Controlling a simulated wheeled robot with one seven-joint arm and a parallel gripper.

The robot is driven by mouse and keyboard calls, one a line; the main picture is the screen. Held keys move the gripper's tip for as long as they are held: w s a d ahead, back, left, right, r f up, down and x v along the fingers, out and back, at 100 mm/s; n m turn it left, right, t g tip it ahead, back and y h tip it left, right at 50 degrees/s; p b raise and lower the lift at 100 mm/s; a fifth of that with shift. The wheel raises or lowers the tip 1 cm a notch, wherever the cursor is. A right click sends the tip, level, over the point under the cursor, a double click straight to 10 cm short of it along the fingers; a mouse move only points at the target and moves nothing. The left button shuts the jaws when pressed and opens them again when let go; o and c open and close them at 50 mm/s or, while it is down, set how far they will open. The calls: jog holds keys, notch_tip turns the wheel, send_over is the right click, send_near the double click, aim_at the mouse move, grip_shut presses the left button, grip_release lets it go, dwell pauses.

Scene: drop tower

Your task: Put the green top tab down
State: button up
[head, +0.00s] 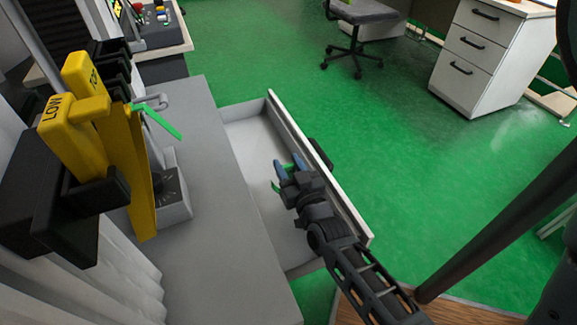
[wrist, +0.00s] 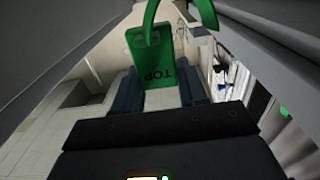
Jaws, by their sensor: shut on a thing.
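My gripper (head: 289,167) is shut on the green top tab, over the open drawer (head: 306,143) in the head view. Only small green bits of the tab (head: 276,187) show there beside the fingers. In the wrist view the tab (wrist: 150,60) is a green plate lettered TOP with a curved loop at its upper end, and it sits between the two dark blue fingertips (wrist: 158,92). Whether the tab touches the drawer floor I cannot tell.
At the left are yellow blocks lettered LOW (head: 70,128) and TOP (head: 90,80) on a black mount, with a bright green strip (head: 160,121) beside them. The grey cabinet top (head: 222,225) is largely clear. The drawer's raised front wall stands to the right of my gripper.

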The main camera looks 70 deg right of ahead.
jog(key=shift+f+b, duration=0.3)
jog(key=shift+f, duration=0.3)
jog(key=o, duration=1)
jog(key=shift+f, duration=0.15)
jog(key=shift+r, duration=0.45)
jog(key=v, duration=0.5)
jog(key=p+v, duration=0.1)
jog(key=v, duration=0.1)
jog(key=shift+s+a+r, duration=0.2)
jog(key=shift+r, duration=0.1)
